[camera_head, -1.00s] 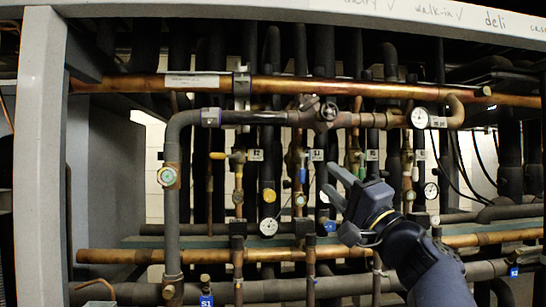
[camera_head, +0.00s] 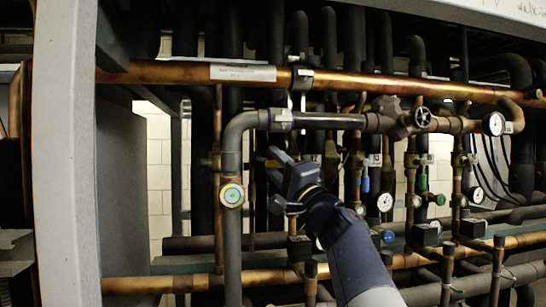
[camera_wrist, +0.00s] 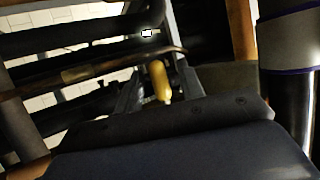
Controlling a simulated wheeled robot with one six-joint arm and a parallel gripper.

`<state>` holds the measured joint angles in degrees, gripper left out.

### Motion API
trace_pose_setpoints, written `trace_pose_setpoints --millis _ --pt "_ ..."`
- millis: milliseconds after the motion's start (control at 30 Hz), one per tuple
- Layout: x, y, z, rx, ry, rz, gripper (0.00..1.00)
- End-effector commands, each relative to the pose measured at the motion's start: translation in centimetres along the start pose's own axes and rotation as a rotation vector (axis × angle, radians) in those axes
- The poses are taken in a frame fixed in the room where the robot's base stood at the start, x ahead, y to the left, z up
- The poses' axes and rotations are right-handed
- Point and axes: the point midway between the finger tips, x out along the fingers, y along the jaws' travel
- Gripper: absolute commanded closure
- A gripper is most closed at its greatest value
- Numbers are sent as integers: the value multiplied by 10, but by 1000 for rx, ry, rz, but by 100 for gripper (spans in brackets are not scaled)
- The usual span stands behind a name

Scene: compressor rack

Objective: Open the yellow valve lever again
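The yellow valve lever (camera_wrist: 160,80) shows in the wrist view as a short, rounded yellow handle. It lies between the two fingers of my gripper (camera_wrist: 155,75), with dark space on both sides of it. In the head view my gripper (camera_head: 272,178) is open, its fingers apart and pointing left into the pipework. It covers the place of the lever there, so the lever and its valve body are hidden in that view. I cannot tell from the frames whether a finger touches the lever.
A dark vertical pipe with a green-faced indicator (camera_head: 232,195) stands just left of my gripper. A grey rack post (camera_head: 65,150) is at far left.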

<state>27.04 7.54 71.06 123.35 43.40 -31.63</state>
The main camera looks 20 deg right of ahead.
Motion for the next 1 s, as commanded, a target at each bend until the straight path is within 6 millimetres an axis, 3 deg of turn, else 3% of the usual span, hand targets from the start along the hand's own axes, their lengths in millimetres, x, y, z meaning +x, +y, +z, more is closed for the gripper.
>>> trace_pose_setpoints --millis 300,767,1000 --pt "3 0 0 0 0 0 63" --pt "3 0 0 -1 0 0 100" --pt "3 0 0 0 0 0 100"
